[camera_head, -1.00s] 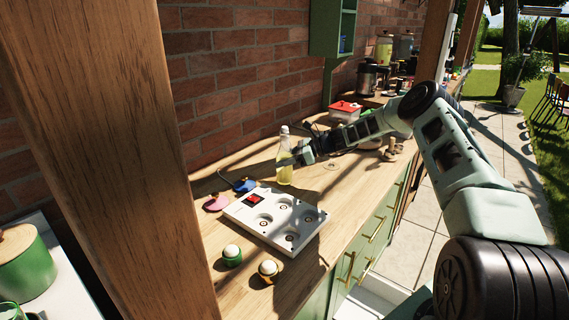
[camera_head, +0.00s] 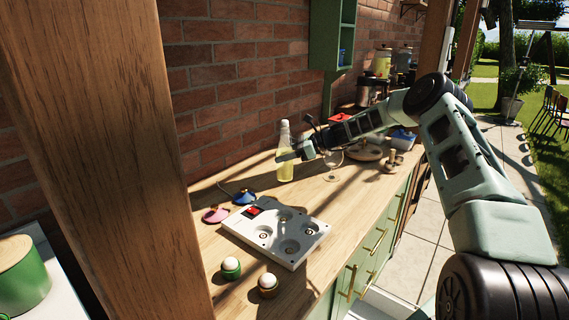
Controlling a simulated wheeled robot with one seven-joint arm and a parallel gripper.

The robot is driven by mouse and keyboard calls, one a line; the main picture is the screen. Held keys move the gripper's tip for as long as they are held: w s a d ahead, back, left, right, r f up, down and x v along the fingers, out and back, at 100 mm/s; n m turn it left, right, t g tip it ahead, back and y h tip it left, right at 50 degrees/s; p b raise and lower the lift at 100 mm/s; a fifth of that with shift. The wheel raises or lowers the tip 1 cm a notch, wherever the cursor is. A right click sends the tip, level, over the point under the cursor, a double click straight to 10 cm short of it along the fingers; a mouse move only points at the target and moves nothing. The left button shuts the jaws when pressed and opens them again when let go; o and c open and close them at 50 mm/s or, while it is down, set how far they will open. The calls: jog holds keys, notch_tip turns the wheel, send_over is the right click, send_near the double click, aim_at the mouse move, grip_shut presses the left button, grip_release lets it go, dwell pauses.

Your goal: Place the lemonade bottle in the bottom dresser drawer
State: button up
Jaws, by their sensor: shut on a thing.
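The lemonade bottle (camera_head: 285,166), clear with yellow liquid and a pale top, is upright at the back of the wooden counter (camera_head: 330,205), near the brick wall. My gripper (camera_head: 288,156) is shut on the bottle, reaching it from the right. I cannot tell whether the bottle's base touches the counter. The green dresser front (camera_head: 362,258) below the counter has brass handles, and its drawers look shut. Its lowest part is out of view.
A white board with round hollows (camera_head: 276,232) lies in front of the bottle. Two egg cups with white tops (camera_head: 231,267) and pink and blue items (camera_head: 216,214) are nearby. A wine glass (camera_head: 332,163) stands right of the bottle. A wooden post (camera_head: 110,160) blocks the left.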

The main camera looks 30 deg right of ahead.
aim_at(285, 143)
jog(key=shift+r, duration=1.9)
